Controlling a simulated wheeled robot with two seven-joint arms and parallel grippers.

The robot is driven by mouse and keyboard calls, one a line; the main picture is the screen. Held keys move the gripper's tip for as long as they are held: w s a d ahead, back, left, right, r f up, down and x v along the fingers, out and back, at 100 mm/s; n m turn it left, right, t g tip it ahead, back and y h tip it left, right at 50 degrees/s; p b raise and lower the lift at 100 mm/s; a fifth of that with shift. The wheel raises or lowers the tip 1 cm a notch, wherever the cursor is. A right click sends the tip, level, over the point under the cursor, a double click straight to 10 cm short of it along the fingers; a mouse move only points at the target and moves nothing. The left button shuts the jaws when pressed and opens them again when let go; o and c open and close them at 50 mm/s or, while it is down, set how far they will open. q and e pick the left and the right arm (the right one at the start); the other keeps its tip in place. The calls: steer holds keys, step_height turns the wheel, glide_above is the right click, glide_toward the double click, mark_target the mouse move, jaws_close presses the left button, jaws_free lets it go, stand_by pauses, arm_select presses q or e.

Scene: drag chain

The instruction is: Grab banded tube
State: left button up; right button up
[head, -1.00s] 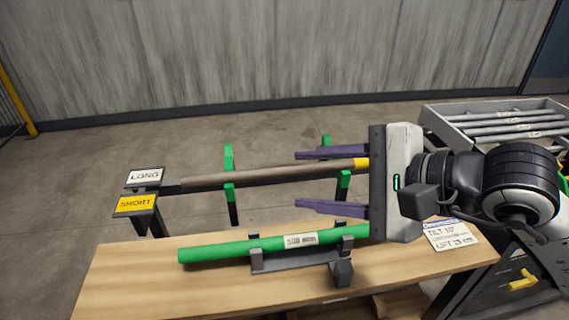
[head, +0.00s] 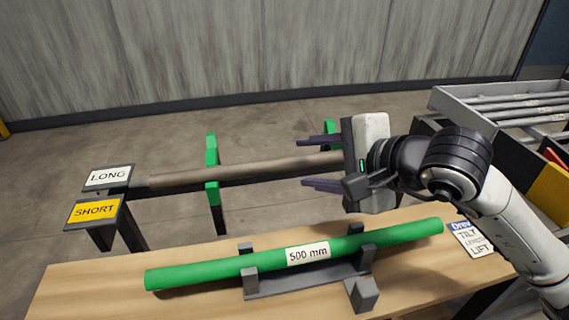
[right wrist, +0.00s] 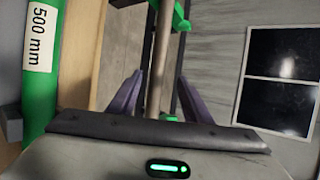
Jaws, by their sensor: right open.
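The grey-brown tube (head: 245,171) lies level across green-topped supports (head: 212,172) behind the table. Its right end, with the yellow band, is hidden behind my right gripper in the head view. My right gripper (head: 303,163) is open, with its purple fingers pointing left, one on the far side and one on the near side of the tube. In the right wrist view the tube (right wrist: 161,60) runs between the spread fingers of the gripper (right wrist: 158,80), with gaps on both sides. My left gripper is not in view.
A green tube labelled 500 mm (head: 215,270) rests in a grey cradle (head: 300,281) on the wooden table (head: 110,290). LONG (head: 108,176) and SHORT (head: 94,211) signs stand at left. A tray of metal tubes (head: 470,105) and a printed card (head: 472,238) are at right.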

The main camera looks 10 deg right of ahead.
mark_target(294, 164)
steer(key=x, duration=0.5)
steer(key=shift+f, duration=0.3)
jaws_close()
steer(key=shift+r, duration=0.1)
